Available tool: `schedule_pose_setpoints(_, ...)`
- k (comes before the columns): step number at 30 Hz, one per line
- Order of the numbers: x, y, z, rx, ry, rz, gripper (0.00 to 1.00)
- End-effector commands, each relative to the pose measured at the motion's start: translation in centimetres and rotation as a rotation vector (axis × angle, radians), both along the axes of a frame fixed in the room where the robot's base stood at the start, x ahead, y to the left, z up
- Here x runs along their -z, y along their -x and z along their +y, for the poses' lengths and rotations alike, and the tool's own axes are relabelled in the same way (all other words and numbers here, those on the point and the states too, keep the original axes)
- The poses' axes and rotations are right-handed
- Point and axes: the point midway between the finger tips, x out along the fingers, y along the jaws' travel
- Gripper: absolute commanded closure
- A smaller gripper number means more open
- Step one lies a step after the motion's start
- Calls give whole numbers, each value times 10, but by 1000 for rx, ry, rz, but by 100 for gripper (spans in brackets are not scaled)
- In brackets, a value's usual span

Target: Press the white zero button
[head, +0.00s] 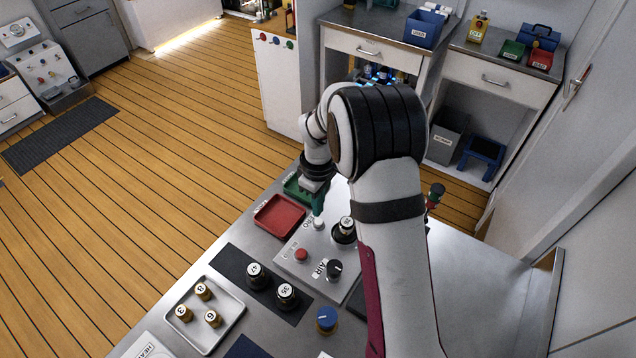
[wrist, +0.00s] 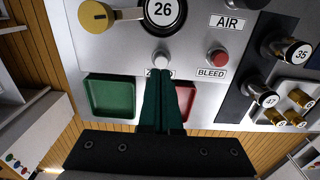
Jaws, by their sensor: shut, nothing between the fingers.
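The white zero button (wrist: 160,59) is a small round cap on the light panel (head: 290,262), below the gauge reading 26 (wrist: 161,12) in the wrist view. It also shows in the head view (head: 319,223). My gripper (wrist: 163,76) has its green fingers shut together and empty. Their tips are right at the button in both views, over its partly hidden label. I cannot tell whether they touch it. In the head view my gripper (head: 318,209) points down from above the panel.
The red bleed button (wrist: 217,58) and the black AIR knob (head: 334,269) are close by on the panel. A green tray (wrist: 111,97) and a red tray (head: 279,215) lie beside it. Numbered bottles (head: 257,276) stand on a dark mat; small ones sit in a white tray (head: 237,308).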

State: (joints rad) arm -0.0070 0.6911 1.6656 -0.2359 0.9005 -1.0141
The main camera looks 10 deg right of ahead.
Motion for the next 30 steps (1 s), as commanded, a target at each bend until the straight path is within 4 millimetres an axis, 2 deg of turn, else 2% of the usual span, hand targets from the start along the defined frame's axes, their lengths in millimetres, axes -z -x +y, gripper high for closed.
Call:
schedule_pose_setpoints(6,-55,-2,0,1,1,-6,100)
schedule_pose_setpoints(12,-89,-2,0,1,0,-6,100)
schedule_pose_setpoints(18,-99,-1,0,1,0,-4,100)
schedule_pose_setpoints(30,-99,-2,0,1,0,-4,100)
